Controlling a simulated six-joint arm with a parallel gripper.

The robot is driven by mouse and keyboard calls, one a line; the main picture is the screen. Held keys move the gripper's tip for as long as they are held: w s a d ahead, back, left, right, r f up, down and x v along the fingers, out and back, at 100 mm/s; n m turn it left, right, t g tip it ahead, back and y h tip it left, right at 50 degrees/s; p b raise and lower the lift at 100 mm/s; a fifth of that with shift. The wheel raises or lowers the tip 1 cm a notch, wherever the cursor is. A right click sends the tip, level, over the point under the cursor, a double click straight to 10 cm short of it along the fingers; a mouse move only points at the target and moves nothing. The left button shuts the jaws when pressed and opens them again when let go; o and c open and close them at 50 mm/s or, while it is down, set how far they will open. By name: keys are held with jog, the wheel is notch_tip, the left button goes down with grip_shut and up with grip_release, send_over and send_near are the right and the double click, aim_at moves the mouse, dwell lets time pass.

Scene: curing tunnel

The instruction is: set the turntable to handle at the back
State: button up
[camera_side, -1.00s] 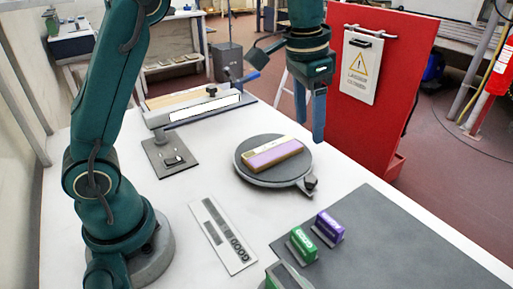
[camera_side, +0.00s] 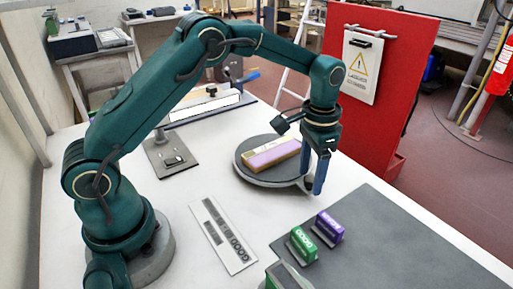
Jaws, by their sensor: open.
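The turntable (camera_side: 250,172) is a round dark grey disc on the white table. The handle knob at the disc's front right edge was visible earlier and is now mostly hidden behind my fingers. My gripper (camera_side: 316,182) points down at that edge, with its blue fingers around or just in front of the knob; I cannot tell if they touch it. The gripper is open.
A green stamp (camera_side: 302,244) and a purple stamp (camera_side: 329,228) stand on a dark mat (camera_side: 400,250) at the front right. A plate marked GOOD (camera_side: 224,236) lies left of them. A small device plate (camera_side: 171,158) sits left of the turntable. A red panel (camera_side: 390,60) stands behind.

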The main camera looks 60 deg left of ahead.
jog(key=shift+c, duration=0.3)
grip_shut()
dwell(1.1)
